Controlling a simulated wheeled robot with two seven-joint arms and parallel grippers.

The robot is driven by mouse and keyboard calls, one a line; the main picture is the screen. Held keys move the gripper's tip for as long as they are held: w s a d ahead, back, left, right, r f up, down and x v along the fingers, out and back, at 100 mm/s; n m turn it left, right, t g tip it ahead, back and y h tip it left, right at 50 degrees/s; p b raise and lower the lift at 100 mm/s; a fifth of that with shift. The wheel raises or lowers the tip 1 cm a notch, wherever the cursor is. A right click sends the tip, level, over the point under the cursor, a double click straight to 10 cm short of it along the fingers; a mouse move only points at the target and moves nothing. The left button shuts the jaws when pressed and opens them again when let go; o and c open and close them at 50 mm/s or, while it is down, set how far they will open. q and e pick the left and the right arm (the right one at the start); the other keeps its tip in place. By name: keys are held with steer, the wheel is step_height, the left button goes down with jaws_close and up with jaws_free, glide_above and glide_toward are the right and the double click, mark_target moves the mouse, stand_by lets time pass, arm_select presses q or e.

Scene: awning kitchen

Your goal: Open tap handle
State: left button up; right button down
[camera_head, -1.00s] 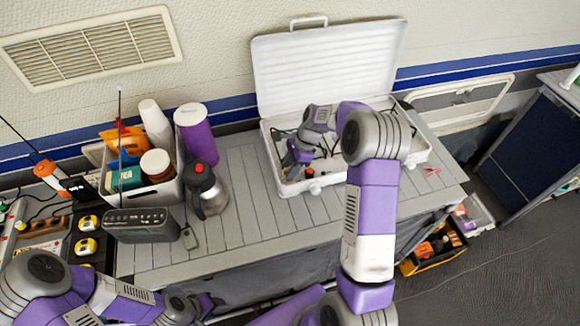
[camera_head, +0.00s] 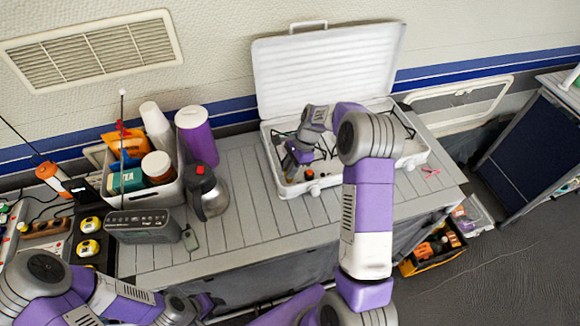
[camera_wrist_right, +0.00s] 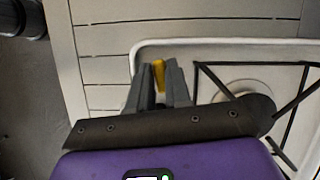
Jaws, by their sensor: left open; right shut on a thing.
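The open white case (camera_head: 430,156) on the counter holds a stove with black pot supports. A small yellow handle (camera_wrist_right: 159,75) shows between the fingertips of my right gripper (camera_wrist_right: 160,85) in the right wrist view. That gripper is shut on it, at the case's front wall. In the head view my right gripper (camera_head: 293,163) reaches down into the left part of the case, and its fingertips are hard to make out. An orange-topped knob (camera_head: 310,173) is just right of it. My left gripper (camera_head: 208,303) is low in the head view, open, its fingers barely visible, away from the case.
The raised lid (camera_head: 328,70) stands behind.

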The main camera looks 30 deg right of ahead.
steer(key=n+g+p, duration=0.1)
steer(key=n, duration=0.2)
steer(key=shift+w+r+p, duration=0.1)
steer(key=shift+p, duration=0.25)
steer(key=n+g+p, duration=0.1)
steer(key=n, duration=0.3)
steer(key=shift+g+h, duration=0.3)
steer(key=shift+g, duration=0.1)
steer(key=n, duration=0.2)
steer(key=n+g+h, duration=0.1)
steer(key=n, duration=0.2)
steer(key=shift+h, duration=0.3)
steer(key=shift+a+n+g+h+p, duration=0.1)
steer(key=shift+n+g+h+p, duration=0.35)
steer(key=shift+n, duration=1.65)
steer(key=shift+f+h, duration=0.2)
steer(key=shift+h, duration=0.05)
steer(key=c, duration=1.1)
jaws_free()
steer(key=shift+c, duration=0.2)
steer(key=shift+r, duration=0.1)
steer(key=v, duration=0.7)
steer(key=shift+w+r, duration=0.15)
steer(key=shift+r, duration=0.05)
